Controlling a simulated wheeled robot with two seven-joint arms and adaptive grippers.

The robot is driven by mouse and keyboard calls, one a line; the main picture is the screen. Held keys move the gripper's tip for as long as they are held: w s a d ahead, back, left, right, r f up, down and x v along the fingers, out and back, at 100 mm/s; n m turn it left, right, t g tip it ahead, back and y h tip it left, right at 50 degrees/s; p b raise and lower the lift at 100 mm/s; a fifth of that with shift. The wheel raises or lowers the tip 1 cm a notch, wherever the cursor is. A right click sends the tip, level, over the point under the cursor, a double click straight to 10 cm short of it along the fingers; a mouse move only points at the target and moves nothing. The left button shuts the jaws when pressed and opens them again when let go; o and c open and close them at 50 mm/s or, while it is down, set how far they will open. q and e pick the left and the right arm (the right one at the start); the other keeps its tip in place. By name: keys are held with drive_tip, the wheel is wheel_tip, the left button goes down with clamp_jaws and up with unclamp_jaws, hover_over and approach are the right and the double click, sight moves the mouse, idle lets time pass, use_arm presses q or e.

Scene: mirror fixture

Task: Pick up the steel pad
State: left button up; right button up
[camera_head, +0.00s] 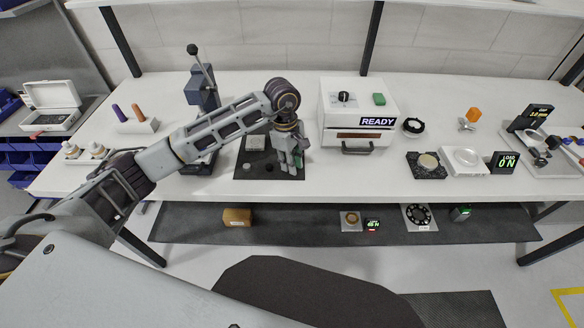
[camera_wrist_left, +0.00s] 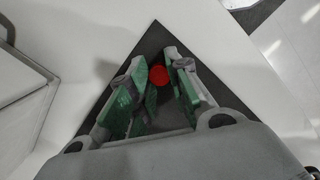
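A black mat (camera_head: 262,176) lies on the white bench; its corner also shows in the left wrist view (camera_wrist_left: 153,36). A small grey round piece (camera_head: 247,166), possibly the steel pad, lies near its left side. A small dark round piece (camera_head: 269,168) lies to the right of it. My left gripper (camera_head: 293,169) points down over the mat's right part. In the left wrist view its green-lined fingers (camera_wrist_left: 160,62) stand apart. A red round piece (camera_wrist_left: 158,75) shows between them, and I see no contact. I cannot tell which piece is steel. My right gripper is not in view.
A holder with two handles (camera_head: 137,126) is at the left. A dark block with a disc (camera_head: 427,163) is further right.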

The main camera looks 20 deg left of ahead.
use_arm(q)
clamp_jaws()
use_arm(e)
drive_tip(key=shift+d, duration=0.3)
use_arm(q)
drive_tip(key=shift+r, duration=0.1)
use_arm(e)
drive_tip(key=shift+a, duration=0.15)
